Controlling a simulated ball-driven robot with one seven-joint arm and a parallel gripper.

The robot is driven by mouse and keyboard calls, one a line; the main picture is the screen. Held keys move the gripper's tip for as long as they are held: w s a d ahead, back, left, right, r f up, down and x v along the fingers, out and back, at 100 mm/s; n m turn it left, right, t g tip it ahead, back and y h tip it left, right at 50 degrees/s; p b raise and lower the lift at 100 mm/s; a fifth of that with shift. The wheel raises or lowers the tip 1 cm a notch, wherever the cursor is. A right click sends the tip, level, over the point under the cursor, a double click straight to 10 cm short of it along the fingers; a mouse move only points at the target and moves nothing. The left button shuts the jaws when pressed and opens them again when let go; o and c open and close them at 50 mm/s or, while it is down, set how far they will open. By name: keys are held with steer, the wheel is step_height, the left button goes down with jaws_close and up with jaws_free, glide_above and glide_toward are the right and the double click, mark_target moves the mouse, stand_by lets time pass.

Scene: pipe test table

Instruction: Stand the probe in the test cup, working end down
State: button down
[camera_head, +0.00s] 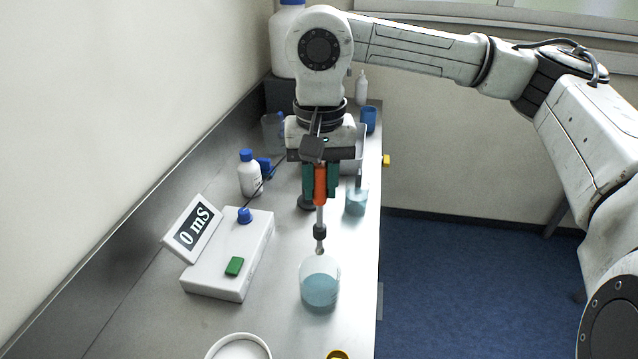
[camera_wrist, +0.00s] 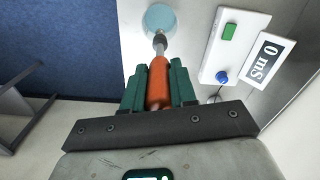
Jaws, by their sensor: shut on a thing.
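The probe has an orange handle (camera_head: 320,186) and a grey shaft with a dark collar near its lower end. My gripper (camera_head: 320,185) is shut on the orange handle, with green fingers on both sides. The probe hangs upright, working end down, its tip (camera_head: 320,250) at or just above the rim of a clear cup (camera_head: 320,282) holding blue liquid. I cannot tell whether the tip is inside the rim. In the wrist view my gripper (camera_wrist: 160,85) holds the handle (camera_wrist: 159,82), and the shaft points toward the cup (camera_wrist: 160,17).
A white meter (camera_head: 228,255) reading "0 mS" stands left of the cup. A white-and-blue bottle (camera_head: 250,175) and a second beaker of blue liquid (camera_head: 356,198) stand farther back. A white round dish (camera_head: 238,348) and a yellow item (camera_head: 338,354) are in front. The table's right edge is close.

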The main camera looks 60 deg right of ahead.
mark_target(320, 247)
steer(key=shift+f+b, duration=7.25)
steer(key=shift+f, duration=0.1)
steer(key=shift+f+b, duration=0.55)
steer(key=shift+b, duration=0.05)
steer(key=c, duration=0.8)
jaws_free()
step_height(320, 247, up, 11)
steer(key=shift+f, duration=0.1)
